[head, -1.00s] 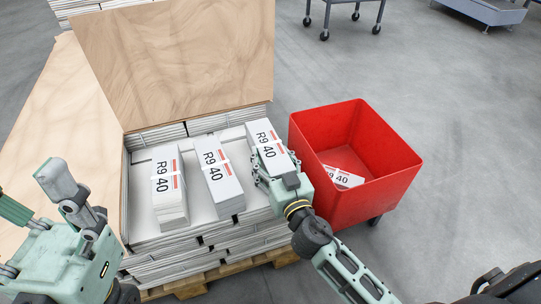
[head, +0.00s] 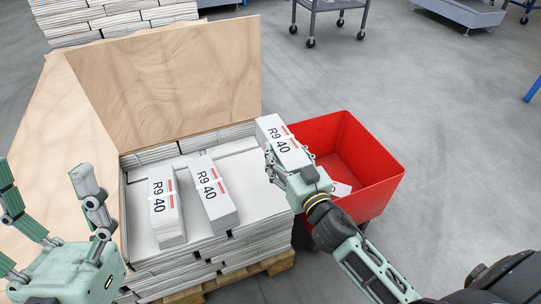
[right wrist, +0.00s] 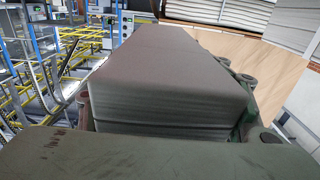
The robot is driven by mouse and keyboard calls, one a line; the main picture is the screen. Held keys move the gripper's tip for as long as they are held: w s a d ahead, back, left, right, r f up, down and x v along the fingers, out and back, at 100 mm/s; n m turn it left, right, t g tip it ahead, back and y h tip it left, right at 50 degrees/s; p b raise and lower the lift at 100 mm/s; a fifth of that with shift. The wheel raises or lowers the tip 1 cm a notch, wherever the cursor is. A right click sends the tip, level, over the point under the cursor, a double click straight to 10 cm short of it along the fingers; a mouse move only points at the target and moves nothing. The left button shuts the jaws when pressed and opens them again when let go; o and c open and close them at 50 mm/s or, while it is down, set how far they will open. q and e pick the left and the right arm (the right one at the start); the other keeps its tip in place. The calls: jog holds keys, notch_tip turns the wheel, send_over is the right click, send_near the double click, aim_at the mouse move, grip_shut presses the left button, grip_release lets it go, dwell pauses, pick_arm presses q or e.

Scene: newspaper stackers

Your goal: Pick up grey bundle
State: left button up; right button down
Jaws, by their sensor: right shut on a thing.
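The grey bundle (head: 283,141), marked R9 40 with a red stripe and a white strap, is held in my right gripper (head: 288,166). It is off the stack and overlaps the left rim of the red bin in the head view. The right wrist view shows the bundle's end (right wrist: 160,95) close up between the fingers. Two similar bundles, a left one (head: 166,205) and a middle one (head: 213,193), lie on the stack. My left gripper (head: 55,205) is open and empty at the left, its fingers pointing up.
The red bin (head: 385,180) stands right of the stack, with a white item partly visible inside. The paper stack (head: 190,260) sits on a wooden pallet (head: 275,265). A plywood board (head: 170,75) rises behind.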

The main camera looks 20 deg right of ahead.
pick_arm(q)
jog(key=w+d+f+g+y+p, duration=0.1)
jog(key=w+f+g+y+p, duration=0.1)
jog(key=w+f+g, duration=0.4)
jog(key=w+f, duration=0.1)
jog(key=w, duration=0.2)
jog(key=shift+d, duration=0.25)
pick_arm(e)
jog(key=s+d+r, duration=0.1)
jog(key=d+r, duration=0.2)
jog(key=d, duration=0.2)
jog(key=shift+s+d+r, duration=0.15)
jog(key=shift+d+r, duration=0.05)
jog(key=shift+r, duration=0.2)
